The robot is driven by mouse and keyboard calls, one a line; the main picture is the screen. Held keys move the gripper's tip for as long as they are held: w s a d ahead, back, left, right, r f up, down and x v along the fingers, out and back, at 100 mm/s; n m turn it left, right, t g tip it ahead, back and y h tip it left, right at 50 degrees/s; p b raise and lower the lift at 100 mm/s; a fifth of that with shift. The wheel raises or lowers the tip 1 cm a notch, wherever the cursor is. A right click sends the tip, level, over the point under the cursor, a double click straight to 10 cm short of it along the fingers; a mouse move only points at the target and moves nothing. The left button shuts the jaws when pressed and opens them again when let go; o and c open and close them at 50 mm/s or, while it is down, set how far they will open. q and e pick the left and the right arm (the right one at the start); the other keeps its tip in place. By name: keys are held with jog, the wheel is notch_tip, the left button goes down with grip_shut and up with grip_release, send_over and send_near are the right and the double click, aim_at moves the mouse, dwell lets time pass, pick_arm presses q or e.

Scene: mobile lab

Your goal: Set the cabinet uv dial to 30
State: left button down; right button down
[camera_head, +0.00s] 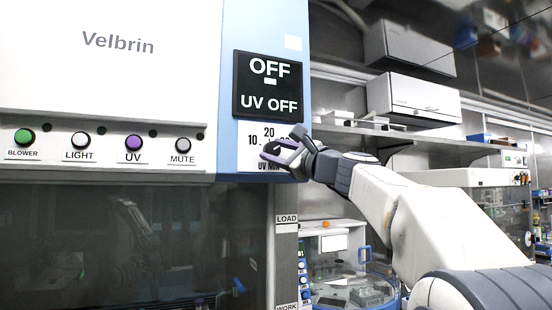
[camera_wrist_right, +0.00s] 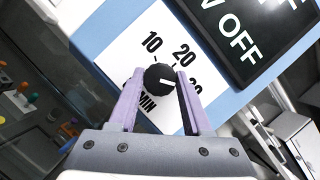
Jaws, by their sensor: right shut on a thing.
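The UV dial (camera_wrist_right: 158,77) is a round black knob with a white mark, on a white scale plate (camera_head: 252,131) of the cabinet. My right gripper (camera_head: 279,150) is at the dial; in the right wrist view (camera_wrist_right: 160,80) its two purple fingers stand on either side of the knob, shut on it. The white mark points right in that view, toward the side of the partly hidden 30; I cannot tell if it lines up exactly. The 10 and 20 show clearly. The display (camera_head: 268,87) above reads OFF and UV OFF. My left gripper is not in view.
Green, white, purple and grey buttons (camera_head: 133,143) line the cabinet front to the left. Below is a dark glass window (camera_head: 130,240). A shelf (camera_head: 400,135) with white boxes and a round clear-covered device (camera_head: 345,265) stand to the right.

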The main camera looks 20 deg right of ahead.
jog(key=shift+f+m, duration=0.1)
jog(key=shift+m, duration=0.4)
jog(key=shift+c, duration=1.7)
grip_release()
jog(key=b+v, duration=0.4)
jog(key=v, duration=0.6)
jog(key=shift+s, duration=0.2)
jog(key=shift+f, duration=0.15)
